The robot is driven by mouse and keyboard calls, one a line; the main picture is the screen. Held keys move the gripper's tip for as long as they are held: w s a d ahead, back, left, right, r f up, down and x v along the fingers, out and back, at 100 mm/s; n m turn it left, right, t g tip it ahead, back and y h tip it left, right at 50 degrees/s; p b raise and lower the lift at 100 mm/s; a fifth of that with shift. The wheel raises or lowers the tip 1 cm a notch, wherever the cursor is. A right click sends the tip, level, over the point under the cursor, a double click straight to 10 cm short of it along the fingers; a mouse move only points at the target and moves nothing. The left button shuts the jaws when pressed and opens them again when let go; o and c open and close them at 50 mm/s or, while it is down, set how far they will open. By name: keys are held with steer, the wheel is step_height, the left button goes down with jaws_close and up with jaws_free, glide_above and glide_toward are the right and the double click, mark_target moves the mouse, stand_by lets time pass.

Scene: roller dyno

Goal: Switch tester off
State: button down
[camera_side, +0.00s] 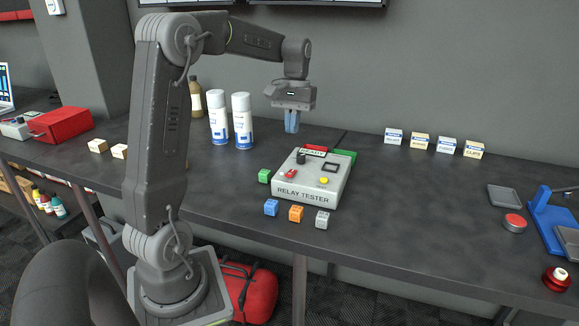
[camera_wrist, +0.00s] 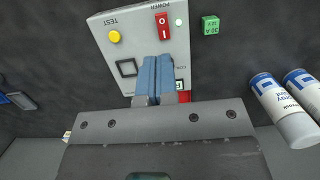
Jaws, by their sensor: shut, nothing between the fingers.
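The relay tester (camera_side: 318,196) is a pale grey box on the dark bench. Its red POWER rocker switch (camera_side: 290,174) sits on the top at the front left and also shows in the wrist view (camera_wrist: 162,25), marked O and I. I cannot tell which end is pressed. A small pale lamp (camera_wrist: 178,22) is beside it. The yellow TEST button (camera_side: 324,181) and a black-framed square socket (camera_side: 330,167) are also on top. My gripper (camera_side: 291,131) is shut and empty, pointing down above the tester's back part. In the wrist view, my blue fingers (camera_wrist: 155,59) hide part of the panel, including the knob.
A green block (camera_side: 264,176) lies left of the tester. Blue (camera_side: 271,208), orange (camera_side: 296,214) and grey (camera_side: 322,220) blocks lie in front. Red and green pieces (camera_side: 344,156) are behind it. Two spray cans (camera_side: 243,121) stand back left.

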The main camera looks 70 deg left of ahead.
mark_target(289, 175)
steer(key=f, duration=0.3)
steer(key=s+d+f, duration=0.1)
steer(key=f, duration=0.7)
steer(key=shift+s+d, duration=0.25)
steer(key=shift+d, duration=0.05)
